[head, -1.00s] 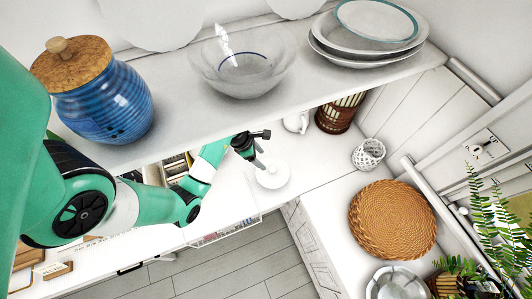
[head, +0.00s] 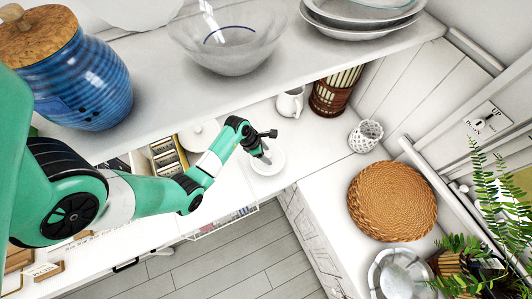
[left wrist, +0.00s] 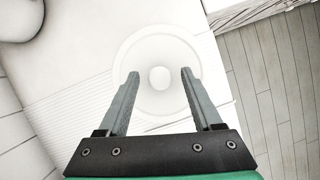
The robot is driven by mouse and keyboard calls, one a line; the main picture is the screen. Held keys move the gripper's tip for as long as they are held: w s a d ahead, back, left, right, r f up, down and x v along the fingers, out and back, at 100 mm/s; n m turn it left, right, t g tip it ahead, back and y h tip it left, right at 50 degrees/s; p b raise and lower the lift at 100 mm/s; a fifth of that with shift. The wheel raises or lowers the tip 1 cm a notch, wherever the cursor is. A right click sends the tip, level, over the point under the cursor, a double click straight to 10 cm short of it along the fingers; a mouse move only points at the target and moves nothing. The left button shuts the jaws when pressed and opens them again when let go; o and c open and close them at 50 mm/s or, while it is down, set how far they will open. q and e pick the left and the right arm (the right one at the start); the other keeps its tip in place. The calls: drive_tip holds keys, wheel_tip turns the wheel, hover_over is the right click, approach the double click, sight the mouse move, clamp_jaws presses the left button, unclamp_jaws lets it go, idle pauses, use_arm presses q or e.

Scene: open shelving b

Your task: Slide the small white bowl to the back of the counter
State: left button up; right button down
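The small white bowl (head: 272,168) sits on the white counter below the shelf, near the counter's front edge. In the left wrist view the bowl (left wrist: 160,46) is round and shallow, with a smaller circle at its middle. My left gripper (head: 264,155) is over the bowl in the head view and covers part of it. In the left wrist view the left gripper (left wrist: 160,74) is open, with its two fingers apart and the bowl's middle showing between them. Nothing is held. I cannot tell whether the fingertips touch the bowl. My right gripper is not in view.
A white pitcher (head: 290,103) and a brown drum-like container (head: 336,92) stand behind the bowl. A white lattice cup (head: 365,136) and a woven round mat (head: 393,201) are to the right. The shelf (head: 150,142) overhangs the counter's back. Another white round dish (head: 199,135) lies left.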

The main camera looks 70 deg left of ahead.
use_arm(q)
clamp_jaws()
drive_tip(key=shift+a, duration=0.15)
drive_tip(key=shift+s+a+f+b, duration=0.1)
drive_tip(key=shift+a+b, duration=0.1)
drive_tip(key=shift+a, duration=0.65)
drive_tip(key=shift+s+a+r+b, duration=0.1)
drive_tip(key=shift+a+b, duration=0.1)
drive_tip(key=shift+a, duration=0.7)
drive_tip(key=shift+s+a+f+b, duration=0.1)
drive_tip(key=shift+a+b, duration=0.1)
drive_tip(key=shift+a, duration=0.65)
drive_tip(key=s+a+b, duration=0.1)
drive_tip(key=a+b, duration=1.4)
drive_tip(key=a, duration=0.3)
drive_tip(key=shift+s+a, duration=0.3)
drive_tip(key=shift+s, duration=0.1)
